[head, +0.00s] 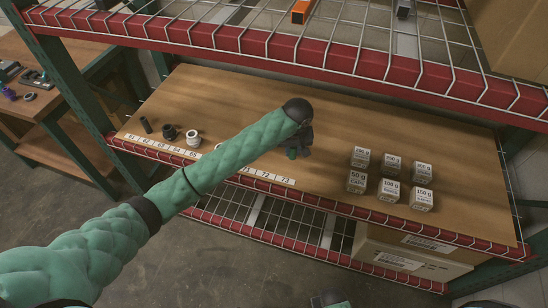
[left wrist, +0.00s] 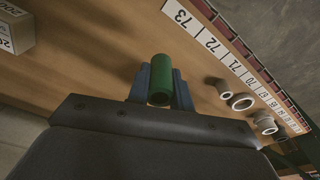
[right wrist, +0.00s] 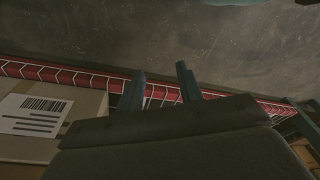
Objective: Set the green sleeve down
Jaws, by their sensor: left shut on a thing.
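The green sleeve (left wrist: 159,84) is a short green tube between the two fingers of my left gripper (left wrist: 160,92), which is shut on it. In the head view the sleeve (head: 291,154) shows as a small green patch low in the left gripper (head: 296,148), close over the wooden shelf, right of label 73's end of the strip. I cannot tell whether the sleeve touches the wood. My right gripper (right wrist: 163,88) has its fingers apart with nothing between them; it is low in front of the shelf, over the floor.
The numbered label strip (head: 265,176) runs along the wooden shelf's (head: 450,180) front edge. A white ring (head: 193,137) and dark parts (head: 168,131) stand at left. Several weight boxes (head: 390,188) stand at right. A wire rack (head: 330,55) hangs above. A labelled carton (right wrist: 45,115) lies below.

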